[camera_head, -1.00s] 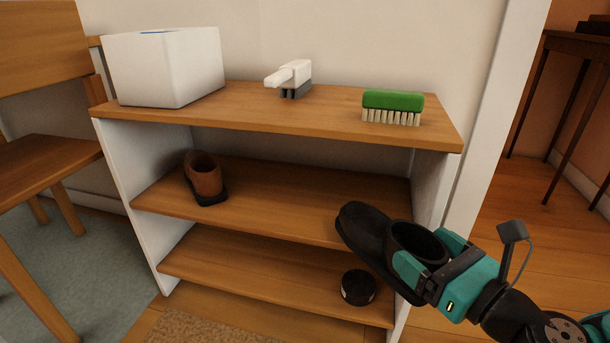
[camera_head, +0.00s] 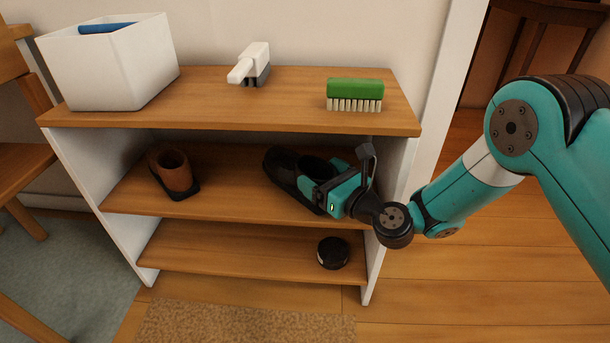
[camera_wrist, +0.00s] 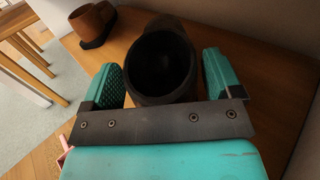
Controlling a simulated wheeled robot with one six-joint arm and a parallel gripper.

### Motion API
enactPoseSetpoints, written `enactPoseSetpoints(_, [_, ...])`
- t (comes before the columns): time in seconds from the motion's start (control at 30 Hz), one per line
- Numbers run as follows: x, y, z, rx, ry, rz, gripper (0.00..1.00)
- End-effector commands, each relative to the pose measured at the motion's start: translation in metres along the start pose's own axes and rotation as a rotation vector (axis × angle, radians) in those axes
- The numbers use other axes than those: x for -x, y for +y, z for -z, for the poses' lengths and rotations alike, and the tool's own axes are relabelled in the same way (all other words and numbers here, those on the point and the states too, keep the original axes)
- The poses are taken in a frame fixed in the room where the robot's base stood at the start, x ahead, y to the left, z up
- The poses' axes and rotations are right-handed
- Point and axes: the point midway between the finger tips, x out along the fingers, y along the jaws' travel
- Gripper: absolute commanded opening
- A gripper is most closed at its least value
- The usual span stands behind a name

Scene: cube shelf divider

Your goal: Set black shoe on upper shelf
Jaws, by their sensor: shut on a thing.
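The black shoe (camera_head: 283,168) is inside the shelf unit at the level of its middle board (camera_head: 232,190), toward the right side, toe pointing left and inward. My gripper (camera_head: 325,184) is shut on the shoe near its opening. In the wrist view the shoe (camera_wrist: 163,65) sits between the two teal fingers of my gripper (camera_wrist: 165,80). I cannot tell whether the sole touches the board. A brown shoe (camera_head: 174,171) stands on the same board at the left; it also shows in the wrist view (camera_wrist: 92,22).
The top board (camera_head: 215,103) holds a white bin (camera_head: 105,68), a white-handled brush (camera_head: 250,65) and a green brush (camera_head: 355,90). A round black tin (camera_head: 333,253) sits on the bottom board (camera_head: 230,253). The right side panel (camera_head: 392,165) stands close to my gripper. The middle board is clear between the shoes.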

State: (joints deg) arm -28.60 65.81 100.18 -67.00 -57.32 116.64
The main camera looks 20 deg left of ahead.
Motion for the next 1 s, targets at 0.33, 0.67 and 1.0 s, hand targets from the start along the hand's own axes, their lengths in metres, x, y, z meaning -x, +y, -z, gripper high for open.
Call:
enactPoseSetpoints(0.33, [-0.007, 0.005, 0.015, -0.002, -0.003, -0.006, 0.52])
enactPoseSetpoints(0.67, [-0.005, 0.003, 0.017, -0.001, -0.002, -0.003, 0.52])
enactPoseSetpoints(1.0, [-0.005, 0.003, 0.018, -0.001, 0.0, -0.002, 1.0])
